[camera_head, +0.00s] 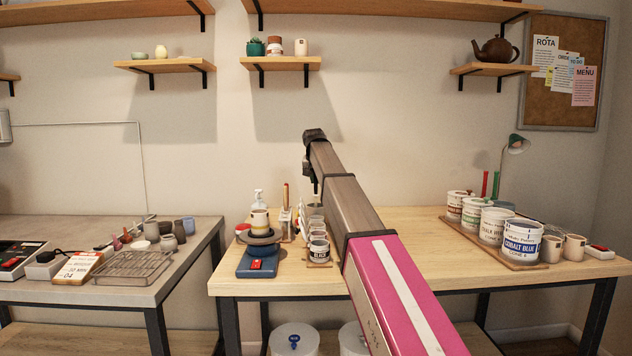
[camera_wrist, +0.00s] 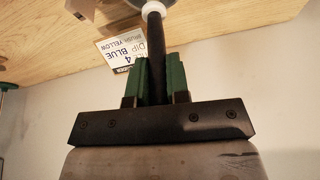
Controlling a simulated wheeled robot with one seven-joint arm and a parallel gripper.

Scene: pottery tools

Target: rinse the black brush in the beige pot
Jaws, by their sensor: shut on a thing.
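My gripper (camera_wrist: 160,85) is shut on the black brush (camera_wrist: 154,35), with the green finger pads on either side of its dark handle. A white collar shows on the brush near the top of the wrist view. Beyond it the brush's end is hidden at a grey round shape at the top edge; I cannot tell whether it is inside it. In the head view my gripper (camera_head: 311,172) points down above a small greyish-beige pot (camera_head: 315,209) at the back of the wooden table. I cannot tell for certain that this is the beige pot.
Small glaze jars, one labelled BLACK (camera_head: 319,252), stand in front of the pot. A blue-based pottery wheel (camera_head: 257,261) carrying a cup is to the left. Large labelled pots, including COBALT BLUE (camera_head: 521,240), stand right. A card (camera_wrist: 121,47) shows in the wrist view. The table's middle is clear.

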